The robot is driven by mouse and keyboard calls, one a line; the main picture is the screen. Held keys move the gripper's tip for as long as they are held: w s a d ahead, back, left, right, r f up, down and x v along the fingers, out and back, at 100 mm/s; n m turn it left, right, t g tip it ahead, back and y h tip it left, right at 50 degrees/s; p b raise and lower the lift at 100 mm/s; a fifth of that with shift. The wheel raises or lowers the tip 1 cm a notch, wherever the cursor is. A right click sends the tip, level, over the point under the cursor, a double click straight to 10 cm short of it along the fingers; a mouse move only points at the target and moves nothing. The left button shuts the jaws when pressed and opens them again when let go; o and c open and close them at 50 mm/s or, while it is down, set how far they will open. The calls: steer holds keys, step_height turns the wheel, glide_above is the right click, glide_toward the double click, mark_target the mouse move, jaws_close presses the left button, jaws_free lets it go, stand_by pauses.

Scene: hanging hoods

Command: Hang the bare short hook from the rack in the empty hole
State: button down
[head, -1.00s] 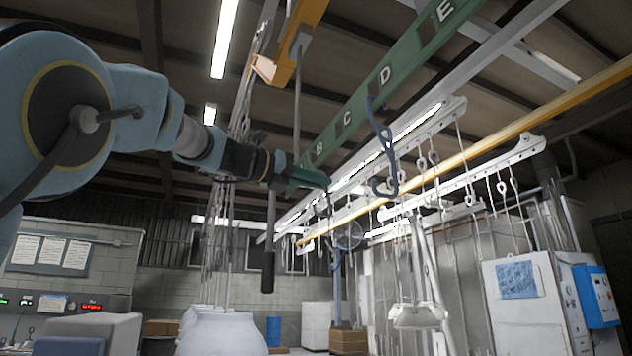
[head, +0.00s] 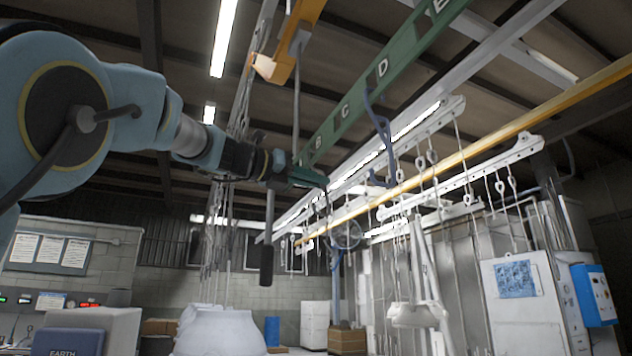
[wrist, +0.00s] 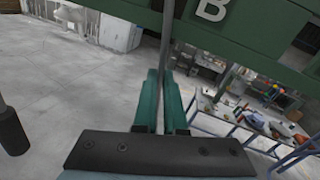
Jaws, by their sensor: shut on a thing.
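My gripper (head: 324,181) is at the end of my arm, close to the lower end of the green lettered beam (head: 408,42). In the wrist view the green fingers (wrist: 160,100) are shut on a thin grey rod, the short hook (wrist: 166,45). The hook's rod rises in front of the green beam (wrist: 120,32), just left of the letter B, and its top is cut off by the frame. Dark slots sit between the beam's letters. A blue hook (head: 382,125) hangs by the letter D.
A dark handle (head: 267,265) hangs on a grey rod left of my gripper. White rails (head: 465,182) with several hanging hooks and a yellow rail (head: 480,160) run on the right. In the wrist view a cluttered bench with blue rails (wrist: 245,135) stands below.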

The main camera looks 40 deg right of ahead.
steer(key=shift+f+b, duration=0.6)
steer(key=c, duration=0.9)
jaws_free()
steer(key=a+b, duration=0.1)
steer(key=a, duration=0.2)
steer(key=w+a+b, duration=0.1)
steer(key=a+b, duration=0.1)
steer(key=a, duration=0.2)
steer(key=a+b, duration=0.1)
steer(key=a, duration=0.2)
steer(key=shift+w+a+b, duration=0.3)
steer(key=shift+w+b, duration=0.05)
steer(key=shift+s, duration=0.1)
